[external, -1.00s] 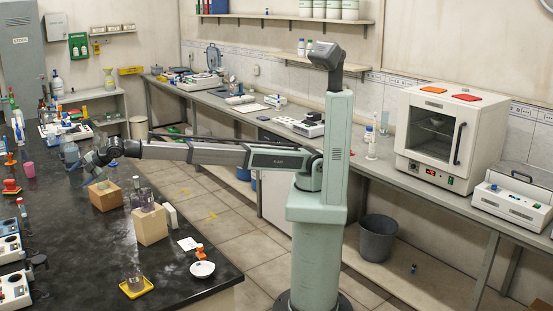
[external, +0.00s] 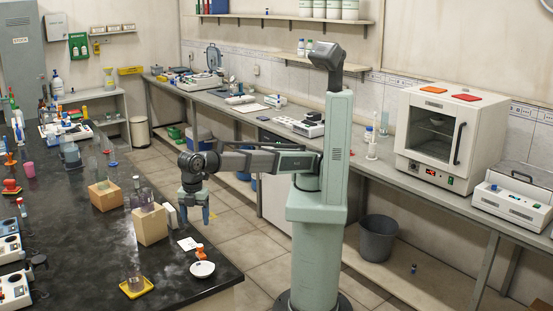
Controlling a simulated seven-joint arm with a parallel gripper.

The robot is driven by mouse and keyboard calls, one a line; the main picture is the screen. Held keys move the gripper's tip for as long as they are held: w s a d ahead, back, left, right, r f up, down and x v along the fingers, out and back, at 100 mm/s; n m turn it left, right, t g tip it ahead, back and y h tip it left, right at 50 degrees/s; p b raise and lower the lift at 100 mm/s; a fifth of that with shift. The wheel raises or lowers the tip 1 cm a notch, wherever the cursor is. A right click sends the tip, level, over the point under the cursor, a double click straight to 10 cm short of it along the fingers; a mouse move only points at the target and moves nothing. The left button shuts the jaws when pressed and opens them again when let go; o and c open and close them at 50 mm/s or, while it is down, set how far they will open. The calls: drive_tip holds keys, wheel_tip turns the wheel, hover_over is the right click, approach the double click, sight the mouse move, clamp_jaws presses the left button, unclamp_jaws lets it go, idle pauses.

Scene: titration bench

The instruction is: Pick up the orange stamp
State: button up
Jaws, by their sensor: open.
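A small orange object with a knob-like top, which looks like the orange stamp (external: 201,252), stands near the right edge of the black bench (external: 95,250). It is just behind a white round dish (external: 202,269) and beside a white card (external: 188,244). My gripper (external: 196,218) points down above and slightly behind it in the picture, with a visible gap. The blue-grey fingers are apart and nothing shows between them.
A red stamp-like object (external: 11,187) is at far left.

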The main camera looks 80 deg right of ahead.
sight(200, 246)
drive_tip(key=f, duration=1.3)
drive_tip(key=shift+s+d+f, duration=0.15)
drive_tip(key=shift+s+f, duration=0.05)
drive_tip(key=shift+f, duration=0.2)
drive_tip(key=c, duration=0.9)
